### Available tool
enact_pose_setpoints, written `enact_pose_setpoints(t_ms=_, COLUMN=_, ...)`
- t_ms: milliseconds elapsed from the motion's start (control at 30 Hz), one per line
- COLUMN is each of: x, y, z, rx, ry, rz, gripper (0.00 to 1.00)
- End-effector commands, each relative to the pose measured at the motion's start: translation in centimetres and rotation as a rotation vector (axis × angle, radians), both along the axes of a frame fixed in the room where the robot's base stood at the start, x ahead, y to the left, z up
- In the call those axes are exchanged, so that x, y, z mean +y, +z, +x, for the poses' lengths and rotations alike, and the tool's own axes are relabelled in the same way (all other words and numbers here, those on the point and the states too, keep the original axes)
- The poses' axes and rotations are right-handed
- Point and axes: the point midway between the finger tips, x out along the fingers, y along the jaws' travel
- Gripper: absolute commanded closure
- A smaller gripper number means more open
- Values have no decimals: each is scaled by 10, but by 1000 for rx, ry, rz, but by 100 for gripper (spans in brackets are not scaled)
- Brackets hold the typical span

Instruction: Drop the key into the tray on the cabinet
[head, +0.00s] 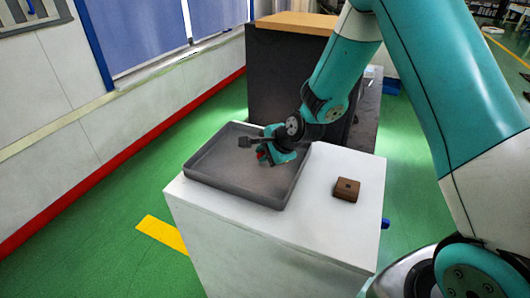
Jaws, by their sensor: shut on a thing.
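The grey tray (283,190) lies on the white cabinet (330,226), toward its left and back side. Its visible floor is bare. My gripper (263,158) is over the far part of the tray, pointing down. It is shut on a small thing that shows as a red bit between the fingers. I take this for the key (262,155), but its shape is mostly hidden by the fingers. I cannot tell how high it is above the tray floor.
A brown block (346,189) with a small dark hole on top stands on the cabinet, right of the tray. A dark cabinet with a wooden top (293,21) stands behind. The white wall with its red skirting (90,179) runs along the left.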

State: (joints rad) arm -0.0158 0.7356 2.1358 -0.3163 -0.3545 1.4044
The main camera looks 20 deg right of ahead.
Motion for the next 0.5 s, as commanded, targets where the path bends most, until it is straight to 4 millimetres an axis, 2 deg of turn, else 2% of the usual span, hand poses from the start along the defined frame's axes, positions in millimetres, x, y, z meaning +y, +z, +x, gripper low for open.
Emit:
enact_pose_setpoints(t_ms=100, x=0, y=-5, z=0, rx=0, ry=0, rz=0, gripper=100)
enact_pose_setpoints(t_ms=133, x=0, y=-4, z=0, rx=0, ry=0, rz=0, gripper=78)
enact_pose_setpoints(t_ms=233, x=0, y=-3, z=0, rx=0, ry=0, rz=0, gripper=56)
enact_pose_setpoints(t_ms=500, x=0, y=-3, z=0, rx=0, ry=0, rz=0, gripper=53)
